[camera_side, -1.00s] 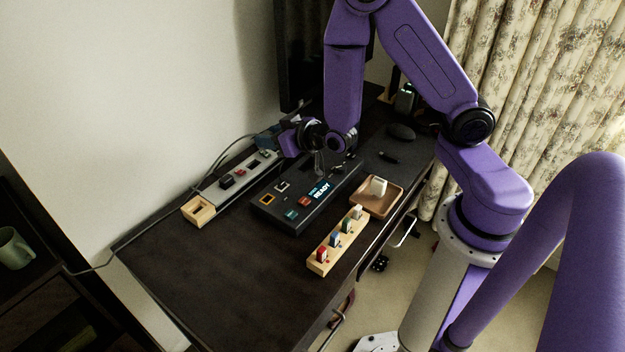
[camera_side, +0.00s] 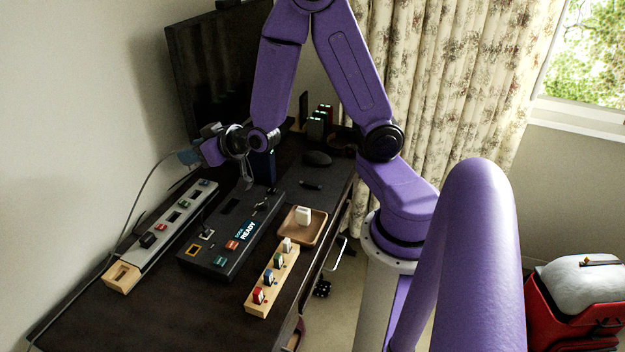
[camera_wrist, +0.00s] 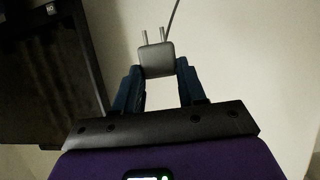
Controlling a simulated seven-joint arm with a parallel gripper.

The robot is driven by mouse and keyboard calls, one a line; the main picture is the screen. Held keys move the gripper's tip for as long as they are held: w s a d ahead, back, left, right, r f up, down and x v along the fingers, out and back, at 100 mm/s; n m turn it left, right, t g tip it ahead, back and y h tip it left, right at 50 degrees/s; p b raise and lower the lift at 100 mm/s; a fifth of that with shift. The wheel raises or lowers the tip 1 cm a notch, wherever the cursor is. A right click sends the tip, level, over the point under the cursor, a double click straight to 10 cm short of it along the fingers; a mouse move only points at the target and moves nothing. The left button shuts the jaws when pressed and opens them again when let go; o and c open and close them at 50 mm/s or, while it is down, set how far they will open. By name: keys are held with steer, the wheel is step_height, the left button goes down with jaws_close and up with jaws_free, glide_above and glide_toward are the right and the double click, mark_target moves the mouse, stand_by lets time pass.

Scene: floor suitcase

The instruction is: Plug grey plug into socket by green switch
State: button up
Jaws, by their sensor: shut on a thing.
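My gripper (camera_wrist: 157,78) is shut on the grey plug (camera_wrist: 157,60), a small block held between its blue fingertips in the wrist view. Two metal prongs point away from the fingers, with pale wall behind them. In the side view my gripper (camera_side: 190,157) is above the far end of the power strip (camera_side: 130,256), apart from it; the plug is too small to make out clearly there. The strip carries sockets, small coloured switches and a black plug (camera_side: 148,240). A switch that looks green (camera_side: 184,204) is towards its far end, with dark sockets beside it.
A black console (camera_side: 208,262) with a READY display lies right of the strip. A wooden tray (camera_side: 312,238) with a white block and a wooden rack (camera_side: 262,306) of coloured pieces stand nearer the desk's right edge. A monitor (camera_side: 215,65) stands behind; cables run along the wall.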

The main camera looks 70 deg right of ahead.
steer(key=w+d+m+h, duration=0.2)
steer(key=d+m+h, duration=0.2)
steer(key=d, duration=0.6)
steer(key=m+g+h, duration=0.9)
steer(key=m+g, duration=0.5)
glide_above(316, 176)
steer(key=shift+n+t, duration=0.3)
steer(key=shift+f, duration=11.9)
steer(key=shift+f, duration=0.15)
steer(key=o, duration=1)
steer(key=shift+o, duration=0.2)
